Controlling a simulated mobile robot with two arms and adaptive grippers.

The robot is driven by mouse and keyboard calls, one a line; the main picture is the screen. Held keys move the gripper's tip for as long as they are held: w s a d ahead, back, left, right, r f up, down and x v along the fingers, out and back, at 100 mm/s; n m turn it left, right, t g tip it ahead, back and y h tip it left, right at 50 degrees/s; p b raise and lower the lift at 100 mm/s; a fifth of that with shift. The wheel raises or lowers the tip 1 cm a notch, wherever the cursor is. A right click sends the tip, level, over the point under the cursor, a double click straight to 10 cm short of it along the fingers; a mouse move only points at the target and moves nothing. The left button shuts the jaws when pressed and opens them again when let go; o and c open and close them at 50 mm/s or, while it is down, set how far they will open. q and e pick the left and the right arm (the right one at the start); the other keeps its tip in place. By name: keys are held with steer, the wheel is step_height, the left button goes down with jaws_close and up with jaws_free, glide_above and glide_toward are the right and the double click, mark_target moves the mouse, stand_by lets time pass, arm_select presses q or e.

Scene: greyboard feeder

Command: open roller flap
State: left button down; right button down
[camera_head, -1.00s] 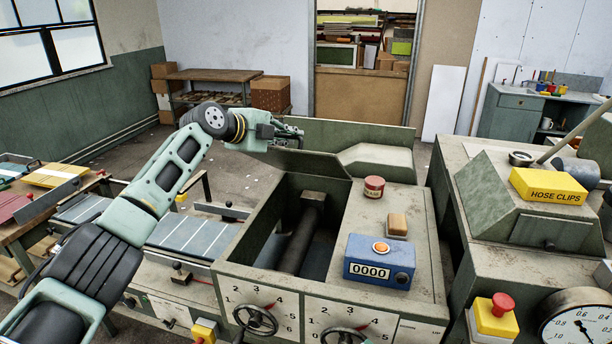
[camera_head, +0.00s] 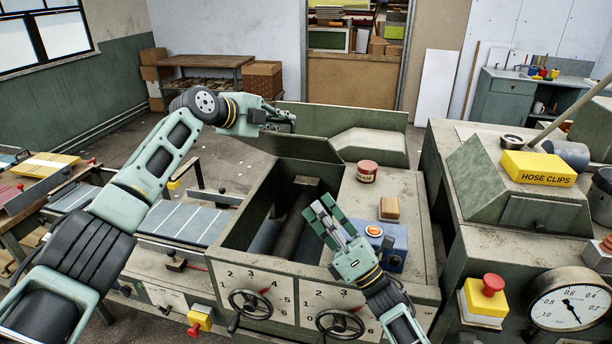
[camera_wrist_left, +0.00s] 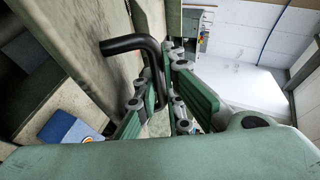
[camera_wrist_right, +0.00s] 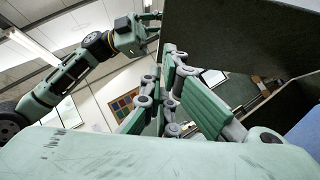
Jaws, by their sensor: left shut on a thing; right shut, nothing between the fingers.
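The roller flap (camera_head: 300,148) is a grey-green plate standing raised at the back of the feeder opening. Below it, the dark roller (camera_head: 296,218) shows inside the uncovered opening. My left gripper (camera_head: 287,121) is at the flap's upper left. In the left wrist view its fingers (camera_wrist_left: 163,100) are shut on the bent black handle (camera_wrist_left: 130,44), which sticks out from a pale panel (camera_wrist_left: 85,38). My right gripper (camera_head: 324,210) is shut and empty, above the right side of the opening. In the right wrist view its fingers (camera_wrist_right: 172,85) are closed below a dark panel.
The blue counter (camera_head: 394,240), a tan block (camera_head: 389,208) and a red tin (camera_head: 367,171) stand on the feeder top, right of the opening. Two handwheels (camera_head: 250,304) are on its front. A yellow hose clips box (camera_head: 538,168) stands on the machine at right.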

arm_select(q)
steer(key=shift+r, duration=0.1)
arm_select(e)
steer(key=d+r+x, duration=0.1)
steer(key=d+x, duration=0.1)
steer(key=x, duration=1)
steer(key=shift+w+r, duration=0.4)
steer(key=shift+r, duration=0.05)
steer(key=shift+r, duration=0.1)
